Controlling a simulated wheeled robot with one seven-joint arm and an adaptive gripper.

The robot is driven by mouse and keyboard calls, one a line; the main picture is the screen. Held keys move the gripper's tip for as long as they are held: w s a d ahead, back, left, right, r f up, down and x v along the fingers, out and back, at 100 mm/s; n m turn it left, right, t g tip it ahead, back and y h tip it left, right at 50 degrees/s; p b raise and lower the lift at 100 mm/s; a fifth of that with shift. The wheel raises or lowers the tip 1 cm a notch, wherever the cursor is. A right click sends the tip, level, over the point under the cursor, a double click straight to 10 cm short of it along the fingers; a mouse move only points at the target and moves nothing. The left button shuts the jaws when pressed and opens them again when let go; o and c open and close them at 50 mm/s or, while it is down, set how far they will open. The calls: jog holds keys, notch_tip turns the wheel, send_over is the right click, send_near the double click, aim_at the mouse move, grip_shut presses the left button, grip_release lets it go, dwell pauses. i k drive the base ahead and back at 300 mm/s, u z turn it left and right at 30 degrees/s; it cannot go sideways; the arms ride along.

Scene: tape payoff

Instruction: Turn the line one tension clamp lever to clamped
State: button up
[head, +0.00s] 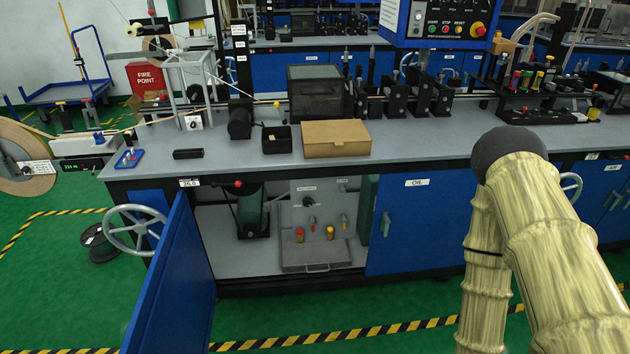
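The bench of a tape line (430,147) runs across the view, with a grey top and blue cabinet fronts. I cannot tell for certain which part is the line one tension clamp lever. A small blue plate with a pale upright part (130,157) sits at the bench's left end. A red knob (238,184) shows just under the bench edge, beside a small white label. My arm rises at the right, in front of the bench; my gripper is not in view.
A blue cabinet door (172,280) stands open toward me at the left; inside is a grey panel (318,200) with coloured handles. A cardboard box (336,138) and a black bin (276,139) sit on the bench. A handwheel (137,230) is at the left. The green floor (330,318) in front is clear.

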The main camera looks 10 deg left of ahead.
aim_at(344, 191)
jog(key=u, duration=0.6)
jog(key=i, duration=1.5)
jog(key=z, duration=0.6)
